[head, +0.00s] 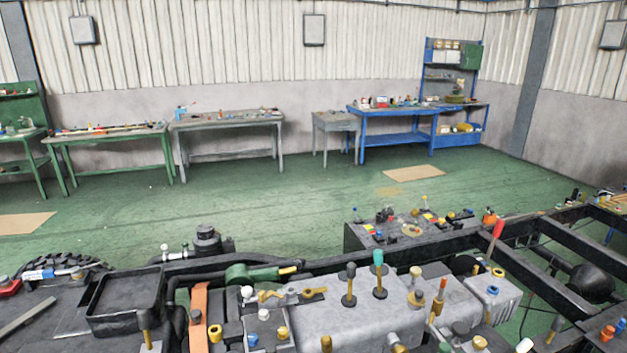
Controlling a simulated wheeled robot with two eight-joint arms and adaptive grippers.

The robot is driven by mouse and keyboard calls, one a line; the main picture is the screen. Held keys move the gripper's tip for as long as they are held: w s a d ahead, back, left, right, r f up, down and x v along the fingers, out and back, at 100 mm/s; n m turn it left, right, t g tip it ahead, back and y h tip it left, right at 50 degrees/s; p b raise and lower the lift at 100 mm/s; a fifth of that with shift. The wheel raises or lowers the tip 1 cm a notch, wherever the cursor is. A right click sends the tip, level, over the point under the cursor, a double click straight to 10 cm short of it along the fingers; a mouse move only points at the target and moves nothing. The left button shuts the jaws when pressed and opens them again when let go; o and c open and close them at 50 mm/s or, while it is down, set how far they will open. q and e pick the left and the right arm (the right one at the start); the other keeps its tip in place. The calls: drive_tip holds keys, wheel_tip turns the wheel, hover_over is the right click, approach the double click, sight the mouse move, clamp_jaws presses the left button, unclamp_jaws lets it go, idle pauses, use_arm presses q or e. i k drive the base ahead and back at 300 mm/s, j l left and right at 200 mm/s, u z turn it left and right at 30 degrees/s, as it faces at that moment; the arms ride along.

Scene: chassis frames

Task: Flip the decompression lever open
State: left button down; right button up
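Neither of my grippers is in the head view. The grey engine block (330,325) fills the lower middle. Several levers and knobs stand on it: an upright one with a teal knob (379,258), one with a dark knob (350,271), and a flat brass lever (312,295) lying across the top. A lever with a red handle (497,229) leans at the right, by the frame rails. I cannot tell which of these is the decompression lever, nor whether it is open or closed.
A black open tray (126,304) is at the lower left, beside an orange strap (199,315). Black chassis rails (570,255) run at the right. A parts-covered box (385,232) stands behind the engine. Workbenches (230,122) line the far wall; the green floor between is mostly clear.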

sight(144, 319)
drive_tip(key=u, duration=1.25)
drive_tip(key=i+j+z, duration=0.1)
drive_tip(key=i, duration=0.05)
